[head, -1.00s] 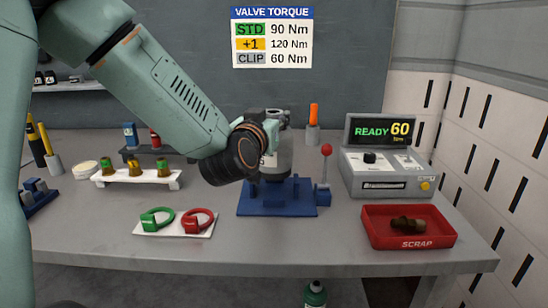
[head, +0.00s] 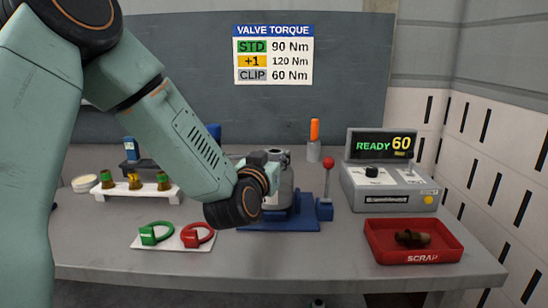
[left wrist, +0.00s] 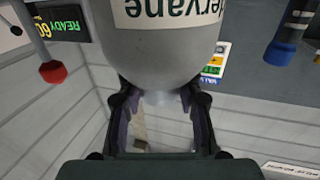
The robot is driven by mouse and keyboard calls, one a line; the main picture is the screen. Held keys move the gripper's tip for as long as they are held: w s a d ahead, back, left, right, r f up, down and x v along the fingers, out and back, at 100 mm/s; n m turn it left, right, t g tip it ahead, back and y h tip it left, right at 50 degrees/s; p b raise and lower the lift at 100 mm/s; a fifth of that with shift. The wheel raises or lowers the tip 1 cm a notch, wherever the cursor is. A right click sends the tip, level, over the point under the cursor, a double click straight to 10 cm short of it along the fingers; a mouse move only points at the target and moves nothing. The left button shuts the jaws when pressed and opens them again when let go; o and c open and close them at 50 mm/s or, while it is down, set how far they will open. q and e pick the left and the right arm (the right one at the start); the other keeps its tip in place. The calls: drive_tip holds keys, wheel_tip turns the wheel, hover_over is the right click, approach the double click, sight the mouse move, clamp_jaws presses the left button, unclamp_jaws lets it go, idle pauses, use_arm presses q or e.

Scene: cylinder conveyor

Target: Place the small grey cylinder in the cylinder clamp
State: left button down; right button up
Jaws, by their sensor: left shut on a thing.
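The small grey cylinder (head: 285,190) is upright at the blue cylinder clamp (head: 290,226), low among its blocks. I cannot tell whether it rests on the clamp's base. The clamp has a lever with a red ball (head: 328,162) on its right. My left gripper (head: 272,176) is shut on the cylinder from the left, and its fingertips are partly hidden in the head view. In the left wrist view the cylinder (left wrist: 160,55) with its white label lies between the dark fingers (left wrist: 158,100). My right gripper is not in view.
A white tray with a green and a red ring (head: 172,243) is at the front left. A rack of small valves (head: 110,196) is behind it. The red scrap tray (head: 385,255) and the READY 60 tester (head: 390,186) stand to the right. An orange-handled tool (head: 314,130) stands behind.

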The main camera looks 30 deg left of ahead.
use_arm(q)
drive_tip(key=c, duration=0.9)
unclamp_jaws()
drive_tip(key=shift+w+d, duration=0.1)
drive_tip(key=shift+d, duration=0.05)
drive_tip(key=shift+r, duration=0.1)
drive_tip(key=shift+p+v, duration=6)
